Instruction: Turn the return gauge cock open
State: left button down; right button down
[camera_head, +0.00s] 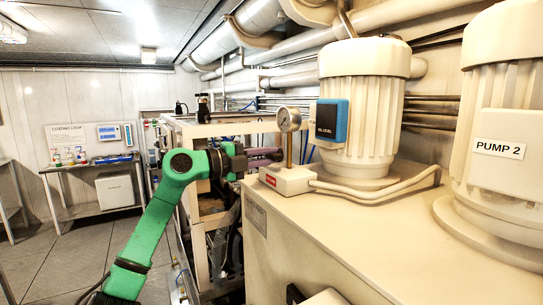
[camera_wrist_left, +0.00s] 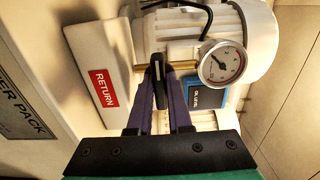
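The return gauge (camera_head: 289,119) is a round dial on a brass stem above a pale block with a red label. It also shows in the wrist view (camera_wrist_left: 222,63), with the red RETURN label (camera_wrist_left: 104,88) to its left. The cock's dark handle (camera_wrist_left: 159,82) stands in front of the brass stem. My left gripper (camera_head: 274,153) reaches the stem from the left. In the wrist view its purple fingers (camera_wrist_left: 160,84) lie close on both sides of the handle and appear shut on it. The handle is hard to make out in the head view. My right gripper is not in view.
A pump motor with a blue box (camera_head: 332,120) stands right behind the gauge. The PUMP 2 motor (camera_head: 505,150) is at the far right. A pale cabinet top (camera_head: 330,225) lies below them. A shelf table (camera_head: 92,166) stands at the back left, with open floor before it.

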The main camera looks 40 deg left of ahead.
pick_arm(q)
jog(key=shift+f, duration=0.1)
jog(key=shift+f+m+b, duration=0.15)
jog(key=shift+m+b, duration=1.25)
jog(key=shift+m, duration=0.1)
jog(key=m+b, duration=0.2)
jog(key=m, duration=0.2)
jog(key=shift+m, duration=0.3)
jog(key=m+b, duration=0.1)
jog(key=m, duration=0.1)
jog(key=shift+m, duration=0.3)
jog(key=m+b, duration=0.1)
jog(key=m, duration=0.1)
jog(key=shift+m, duration=0.4)
jog(key=m, duration=0.4)
jog(key=shift+m, duration=0.4)
